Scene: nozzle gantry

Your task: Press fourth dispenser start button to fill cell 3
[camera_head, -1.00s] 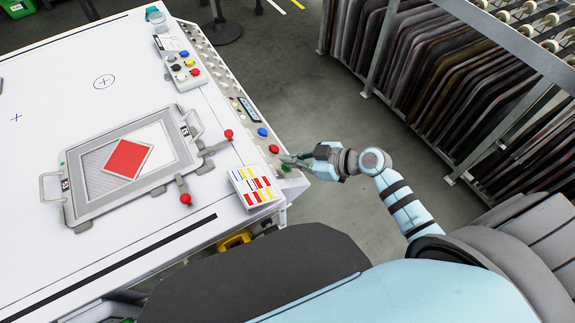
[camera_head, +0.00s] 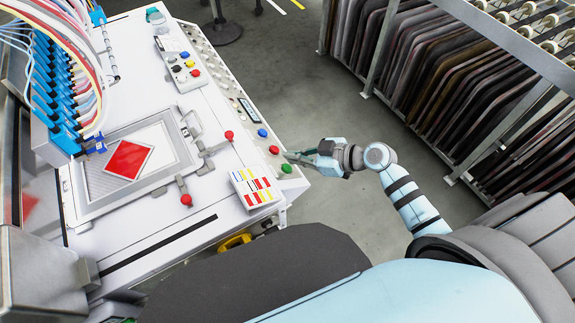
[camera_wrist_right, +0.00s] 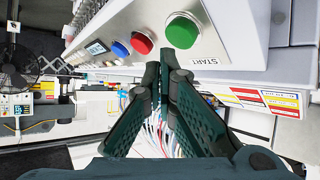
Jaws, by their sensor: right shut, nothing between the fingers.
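The green start button (camera_head: 287,168) sits at the near end of the sloped control strip on the machine's right edge. In the right wrist view the green button (camera_wrist_right: 183,30) has a START label beside it. My right gripper (camera_head: 289,155) is shut and empty, its tips close to the green button. In the wrist view the fingertips (camera_wrist_right: 165,62) are just below the button and appear apart from it. The framed tray (camera_head: 108,200) holds a red diamond (camera_head: 129,159) on a grey and white panel. The nozzle gantry (camera_head: 42,136) hangs over the tray's left part, partly hiding it. My left gripper is not in view.
A red button (camera_head: 274,150) and a blue button (camera_head: 262,132) sit farther along the strip. A colour-striped card (camera_head: 257,187) lies near the machine's front corner. A rack of dark panels (camera_head: 435,60) stands at right; open floor lies between.

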